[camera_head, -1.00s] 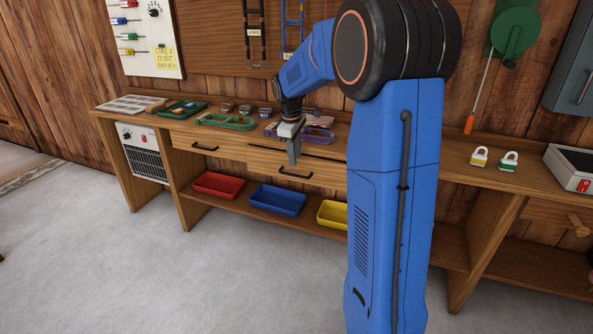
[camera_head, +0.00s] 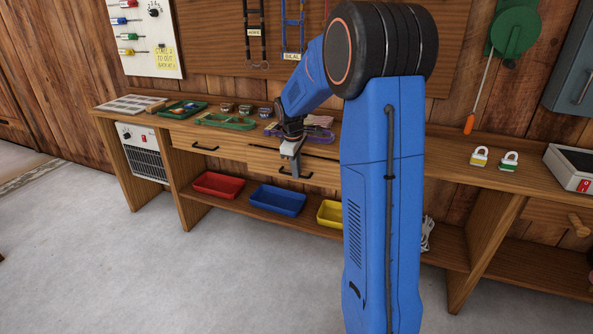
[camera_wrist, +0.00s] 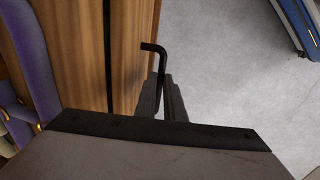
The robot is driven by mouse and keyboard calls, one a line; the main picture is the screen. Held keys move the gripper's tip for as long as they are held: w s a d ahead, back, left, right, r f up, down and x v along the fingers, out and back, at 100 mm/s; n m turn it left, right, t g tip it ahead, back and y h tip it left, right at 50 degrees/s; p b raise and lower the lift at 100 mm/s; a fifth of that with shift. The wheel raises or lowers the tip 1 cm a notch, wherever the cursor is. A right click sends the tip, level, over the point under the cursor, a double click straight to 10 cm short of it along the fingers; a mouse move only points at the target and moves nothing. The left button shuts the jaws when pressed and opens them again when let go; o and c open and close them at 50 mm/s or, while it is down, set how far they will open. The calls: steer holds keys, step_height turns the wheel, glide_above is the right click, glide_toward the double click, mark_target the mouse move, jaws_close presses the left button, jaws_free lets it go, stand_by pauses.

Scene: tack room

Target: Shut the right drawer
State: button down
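The right drawer (camera_head: 318,174) is in the front of the wooden workbench. A narrow dark gap runs between the benchtop edge and its front, so it looks slightly out; in the wrist view the drawer front (camera_wrist: 128,60) shows beside that gap. Its dark bar handle (camera_wrist: 153,47) passes between the fingers of my gripper (camera_wrist: 164,95). The fingers are close together on the handle, one on each side. In the head view my gripper (camera_head: 290,168) is at the handle, pointing down. My arm hides the drawer's right end.
The left drawer (camera_head: 222,142) looks flush. Red (camera_head: 217,184), blue (camera_head: 277,200) and yellow (camera_head: 330,213) bins stand on the shelf below. A green tray (camera_head: 182,109) and small items lie on the benchtop. The floor in front is clear.

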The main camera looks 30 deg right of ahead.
steer(key=shift+w+d, duration=0.95)
steer(key=shift+d, duration=0.25)
steer(key=c, duration=1.8)
jaws_free()
steer(key=shift+c, duration=0.2)
steer(key=shift+a+r, duration=0.1)
steer(key=shift+r, duration=0.05)
step_height(320, 180, up, 17)
steer(key=s+a, duration=0.2)
steer(key=shift+a, duration=0.25)
